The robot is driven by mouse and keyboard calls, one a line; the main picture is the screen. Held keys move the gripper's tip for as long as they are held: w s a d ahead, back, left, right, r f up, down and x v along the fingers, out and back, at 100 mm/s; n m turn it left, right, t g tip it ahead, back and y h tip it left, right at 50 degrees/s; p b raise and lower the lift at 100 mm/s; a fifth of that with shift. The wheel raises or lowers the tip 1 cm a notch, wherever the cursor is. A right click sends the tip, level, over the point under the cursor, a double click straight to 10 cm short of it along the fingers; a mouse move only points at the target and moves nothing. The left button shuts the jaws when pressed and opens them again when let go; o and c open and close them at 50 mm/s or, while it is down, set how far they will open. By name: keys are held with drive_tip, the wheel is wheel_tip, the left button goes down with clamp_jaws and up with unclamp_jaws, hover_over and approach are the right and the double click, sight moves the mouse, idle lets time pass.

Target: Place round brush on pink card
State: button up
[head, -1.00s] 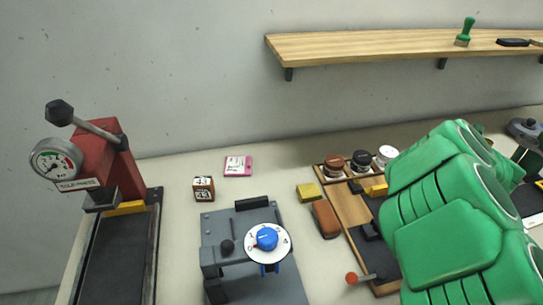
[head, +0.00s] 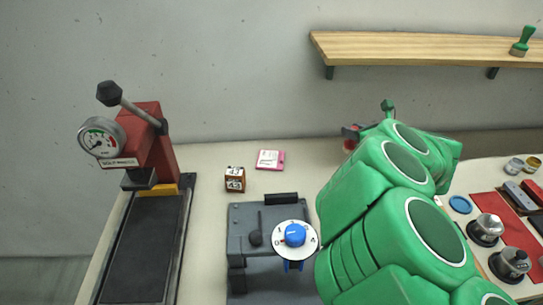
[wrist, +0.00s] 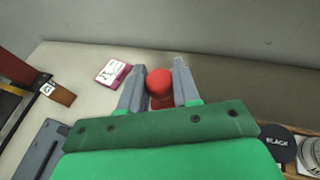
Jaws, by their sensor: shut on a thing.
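The pink card (head: 270,159) lies flat on the bench near the wall, with a white printed face. In the wrist view the pink card (wrist: 113,72) is left of my gripper (wrist: 158,76). My gripper is shut on a red, round-topped thing, which I take to be the round brush (wrist: 160,86). Its lower part is hidden. In the head view my gripper (head: 352,133) is right of the card and apart from it, mostly hidden by my green arm. A bit of red shows there.
A red sole press (head: 140,140) stands at the left. A small number block (head: 235,180) and a grey machine with a blue knob (head: 295,235) are in front of the card. A wooden shelf (head: 420,48) holds a green-handled brush (head: 523,42).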

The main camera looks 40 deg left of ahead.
drive_tip(key=s+a+n+g+y, duration=0.1)
drive_tip(key=s+a+n+g, duration=0.45)
drive_tip(key=s+a, duration=0.95)
hover_over(271, 159)
drive_tip(key=shift+m, duration=0.35)
drive_tip(key=shift+f, duration=6.1)
drive_tip(key=shift+a+f, duration=0.1)
drive_tip(key=o, duration=1.1)
drive_tip(key=shift+c, duration=0.2)
